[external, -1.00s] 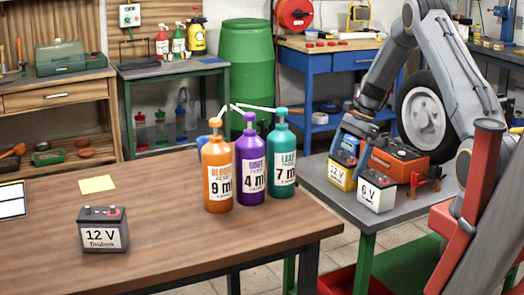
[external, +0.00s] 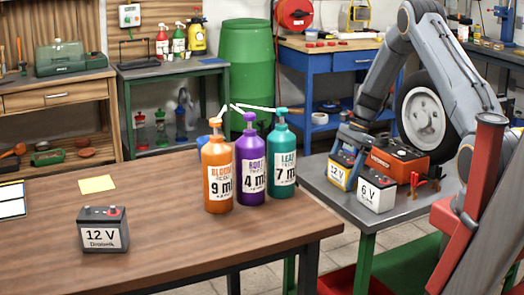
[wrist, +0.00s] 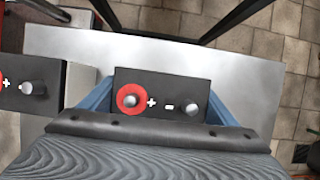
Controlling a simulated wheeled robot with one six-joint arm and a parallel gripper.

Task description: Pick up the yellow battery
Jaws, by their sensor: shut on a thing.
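The yellow battery (external: 340,173), labelled 12 V, stands upright on the grey table at the right of the external view. In the wrist view its dark top (wrist: 160,95) shows a red-ringed plus terminal and a minus terminal. My gripper (external: 352,146) reaches down over it from above. In the wrist view my gripper's blue fingers (wrist: 160,103) stand at both sides of the battery, shut on it. The battery's underside is hidden, so I cannot tell for sure whether it still rests on the table.
A white 6 V battery (external: 376,194) stands close beside it, also at the left in the wrist view (wrist: 30,85). An orange-red box (external: 400,165) and red clamps are behind. The brown table (external: 160,225) holds three pump bottles (external: 250,170) and a black 12 V battery (external: 103,230).

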